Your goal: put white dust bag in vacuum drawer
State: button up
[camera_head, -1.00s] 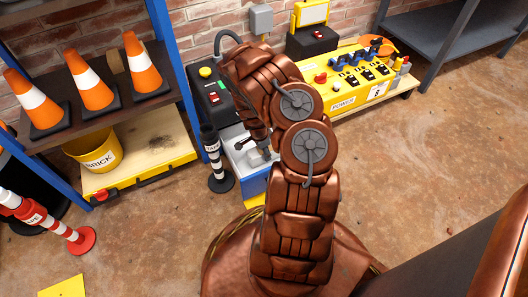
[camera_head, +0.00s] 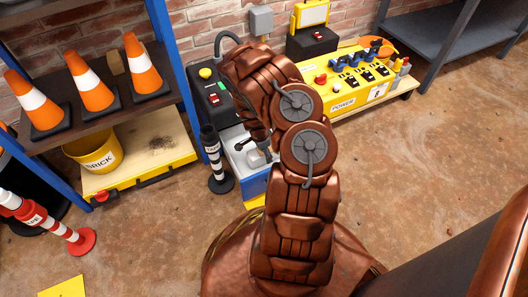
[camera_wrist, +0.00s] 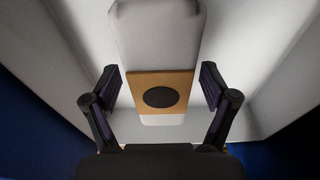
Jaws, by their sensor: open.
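The white dust bag (camera_wrist: 157,38) shows in the wrist view, with a tan collar (camera_wrist: 160,78) that has a round black centre. It lies between the white inner walls of the drawer (camera_wrist: 275,65). My gripper (camera_wrist: 162,82) is open, with one finger on each side of the collar and visible gaps to it. In the head view my gripper (camera_head: 258,157) is down at the white and blue drawer (camera_head: 238,155), in front of the black vacuum unit (camera_head: 206,92). My arm hides much of the drawer, and I cannot make out the bag there.
A black and white striped post (camera_head: 212,150) stands just left of the drawer. A shelf with orange cones (camera_head: 94,90) and a yellow bucket (camera_head: 98,155) is further left. A yellow power panel (camera_head: 345,95) sits to the right. The floor at the right (camera_head: 430,150) is clear.

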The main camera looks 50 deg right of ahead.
jog(key=r+p, duration=0.1)
jog(key=r, duration=0.2)
jog(key=a+r+p, duration=0.1)
jog(key=r, duration=0.3)
jog(key=r+p, duration=0.1)
jog(key=r, duration=0.2)
jog(key=shift+w+a+r+p, duration=0.2)
jog(key=shift+w+r+p, duration=0.15)
jog(key=shift+p, duration=0.05)
jog(key=s+a+r+n+g+y, duration=0.1)
jog(key=s+a+r+n, duration=0.3)
jog(key=a+r, duration=0.6)
jog(key=s+a+r+n, duration=0.1)
jog(key=a+r+n, duration=0.5)
jog(key=r, duration=0.7)
jog(key=s+a+r+n+g, duration=0.1)
jog(key=s+a+r+n, duration=0.5)
jog(key=s, duration=0.4)
jog(key=s+a+r+n+g, duration=0.1)
jog(key=s+a+r+n, duration=0.5)
jog(key=s+a, duration=0.3)
jog(key=shift+s+a+y, duration=0.3)
jog(key=shift+s, duration=0.7)
